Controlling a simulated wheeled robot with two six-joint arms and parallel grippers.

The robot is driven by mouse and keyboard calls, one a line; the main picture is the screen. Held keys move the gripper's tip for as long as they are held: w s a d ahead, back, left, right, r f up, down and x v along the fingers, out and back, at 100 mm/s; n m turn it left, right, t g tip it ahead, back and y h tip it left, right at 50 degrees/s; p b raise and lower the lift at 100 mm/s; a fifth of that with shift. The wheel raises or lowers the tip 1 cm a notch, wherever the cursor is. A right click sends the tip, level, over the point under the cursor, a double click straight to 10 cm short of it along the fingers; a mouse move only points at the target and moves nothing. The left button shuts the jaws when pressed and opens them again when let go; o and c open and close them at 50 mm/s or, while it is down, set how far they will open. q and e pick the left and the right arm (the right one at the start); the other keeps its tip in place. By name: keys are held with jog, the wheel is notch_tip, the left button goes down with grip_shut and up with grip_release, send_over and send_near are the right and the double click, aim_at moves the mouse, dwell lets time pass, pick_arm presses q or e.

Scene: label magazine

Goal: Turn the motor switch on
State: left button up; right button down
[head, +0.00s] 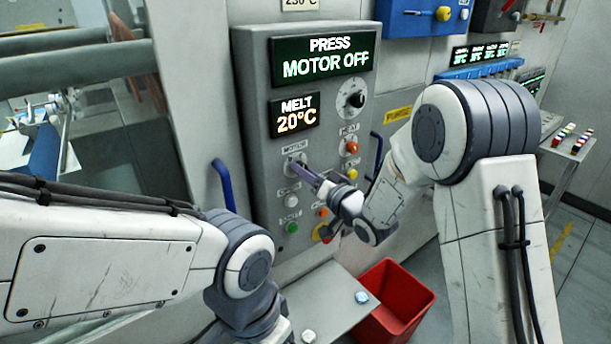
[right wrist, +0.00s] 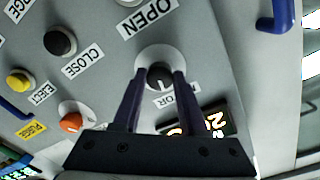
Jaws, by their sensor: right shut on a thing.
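The grey control panel (head: 258,130) faces me, with a display (head: 323,58) reading "PRESS MOTOR OFF". The motor switch (head: 296,163) is a dark knob on a round pale plate, under the MOTOR label. It also shows in the right wrist view (right wrist: 159,72), with a white mark on its face. My right gripper (head: 307,173) reaches the panel from the right. In the right wrist view its two dark fingers (right wrist: 158,82) are shut on the knob, one on each side. My left arm shows at the lower left, but its gripper is out of view.
A melt display (head: 296,118) reads 20°C. A dial (head: 351,99) and several coloured buttons, such as a red-orange one (head: 351,147), surround the switch. A blue handle (head: 223,185) is left of the panel. A red bin (head: 398,300) stands below, beside a grey ledge (head: 330,312).

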jog(key=m, duration=0.4)
jog(key=shift+w+d+r+m, duration=0.1)
jog(key=shift+d+m, duration=0.05)
jog(key=shift+m, duration=0.25)
dwell(0.4)
jog(key=shift+c, duration=2.2)
grip_release()
jog(key=b+v, duration=0.4)
jog(key=v, duration=0.6)
jog(key=shift+s, duration=0.2)
